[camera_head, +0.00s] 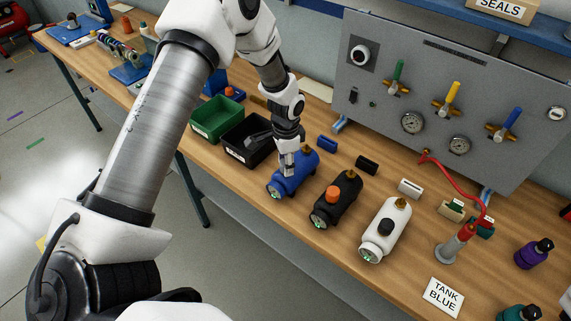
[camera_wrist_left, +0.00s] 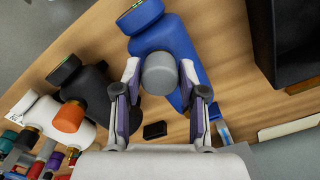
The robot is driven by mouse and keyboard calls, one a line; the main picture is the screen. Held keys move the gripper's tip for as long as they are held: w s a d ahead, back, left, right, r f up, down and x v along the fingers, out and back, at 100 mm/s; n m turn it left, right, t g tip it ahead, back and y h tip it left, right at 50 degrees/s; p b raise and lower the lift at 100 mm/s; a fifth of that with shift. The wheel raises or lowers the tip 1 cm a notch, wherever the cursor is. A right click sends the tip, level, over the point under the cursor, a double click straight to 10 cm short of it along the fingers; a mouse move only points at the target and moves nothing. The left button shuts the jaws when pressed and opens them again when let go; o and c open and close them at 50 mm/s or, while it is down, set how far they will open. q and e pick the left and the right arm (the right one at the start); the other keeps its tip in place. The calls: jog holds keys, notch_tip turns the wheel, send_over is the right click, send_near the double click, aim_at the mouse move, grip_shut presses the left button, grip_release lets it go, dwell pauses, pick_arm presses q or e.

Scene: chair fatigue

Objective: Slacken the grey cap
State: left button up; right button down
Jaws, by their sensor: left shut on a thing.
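The grey cap (camera_wrist_left: 160,73) sits on top of the blue tank (camera_wrist_left: 166,37), seen in the left wrist view. My left gripper (camera_wrist_left: 160,78) has its two fingers on either side of the cap and is shut on it. In the head view, my left gripper (camera_head: 287,166) reaches down onto the blue tank (camera_head: 293,174), which lies on the bench, and its fingers hide most of the cap. The right gripper does not show in either view.
A black tank (camera_head: 335,200) with an orange cap (camera_head: 333,194) and a white tank (camera_head: 385,230) with a black cap (camera_head: 385,227) lie to the right. A black bin (camera_head: 248,140) and a green bin (camera_head: 216,119) stand left. A gauge panel (camera_head: 440,90) rises behind.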

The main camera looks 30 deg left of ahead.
pick_arm(q)
jog(key=shift+r+n, duration=0.1)
jog(key=shift+n, duration=0.4)
jog(key=shift+n+p, duration=0.4)
jog(key=shift+n, duration=1.2)
jog(key=o, duration=0.6)
